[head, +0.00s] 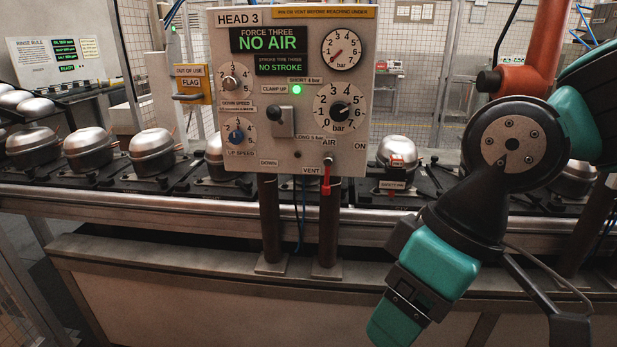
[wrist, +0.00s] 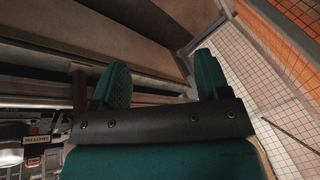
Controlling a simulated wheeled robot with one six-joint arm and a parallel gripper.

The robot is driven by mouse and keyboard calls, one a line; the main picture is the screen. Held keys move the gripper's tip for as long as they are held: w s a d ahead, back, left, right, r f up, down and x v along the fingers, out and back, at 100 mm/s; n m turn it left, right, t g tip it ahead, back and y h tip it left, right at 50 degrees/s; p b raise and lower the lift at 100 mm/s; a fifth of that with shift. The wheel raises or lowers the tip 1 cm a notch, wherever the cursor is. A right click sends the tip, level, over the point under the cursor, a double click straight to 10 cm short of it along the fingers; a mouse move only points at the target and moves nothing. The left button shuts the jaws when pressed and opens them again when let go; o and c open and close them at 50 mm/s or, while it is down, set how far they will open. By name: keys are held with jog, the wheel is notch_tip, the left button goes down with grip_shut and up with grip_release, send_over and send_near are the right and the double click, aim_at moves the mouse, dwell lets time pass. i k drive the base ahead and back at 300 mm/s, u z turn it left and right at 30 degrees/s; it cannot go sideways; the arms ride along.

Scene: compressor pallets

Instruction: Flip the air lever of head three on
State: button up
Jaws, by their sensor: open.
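The HEAD 3 panel (head: 290,165) stands upright on two posts in the head view. Its red air lever (head: 326,180) is at the lower right, hanging down beside the VENT label; the ON label is to its right. The display (head: 268,40) reads NO AIR and NO STROKE. My gripper (head: 388,325) is low and to the right of the lever, well apart from it, pointing down and left. In the wrist view my gripper (wrist: 162,70) has its two teal fingers spread with nothing between them. The lever is not seen in the wrist view.
Behind the panel, a conveyor (head: 120,203) carries several metal domes (head: 88,148) on dark pallets. A yellow OUT OF USE flag (head: 192,84) is left of the panel. A grey ledge (head: 150,255) runs below. Open space lies in front of the panel's lower right.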

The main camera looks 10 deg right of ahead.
aim_at(327, 178)
jog(key=u, duration=0.35)
jog(key=i, duration=0.95)
jog(key=u, duration=0.2)
